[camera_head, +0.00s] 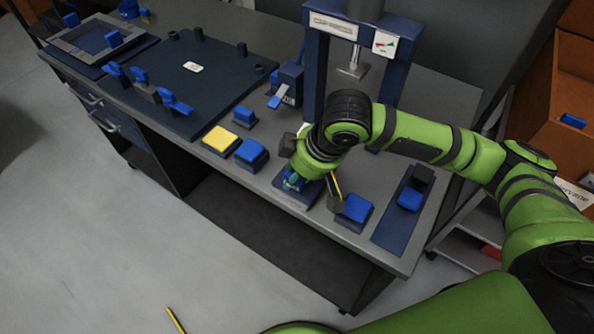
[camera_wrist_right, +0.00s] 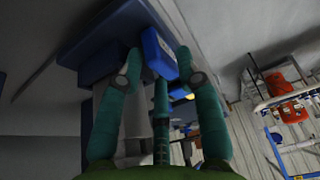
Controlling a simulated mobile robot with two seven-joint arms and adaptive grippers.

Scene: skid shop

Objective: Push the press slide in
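The blue press (camera_head: 361,55) stands at the back of the bench. The press slide (camera_head: 284,191) is a dark blue plate in front of it, at the bench's front edge. My right gripper (camera_head: 293,182) reaches down over the slide, and my arm and wrist hide much of it. In the right wrist view my gripper (camera_wrist_right: 159,62) has its teal fingers spread apart. A bright blue block (camera_wrist_right: 158,54) lies between the fingertips, in front of a dark blue plate (camera_wrist_right: 112,32). I cannot tell whether the fingers touch the block. My left gripper is not in view.
A yellow block (camera_head: 221,138) and a blue block (camera_head: 251,153) sit left of the slide. Another blue block (camera_head: 355,208) and a dark blue strip (camera_head: 392,232) lie right. A large dark plate (camera_head: 195,85) with pegs is farther left.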

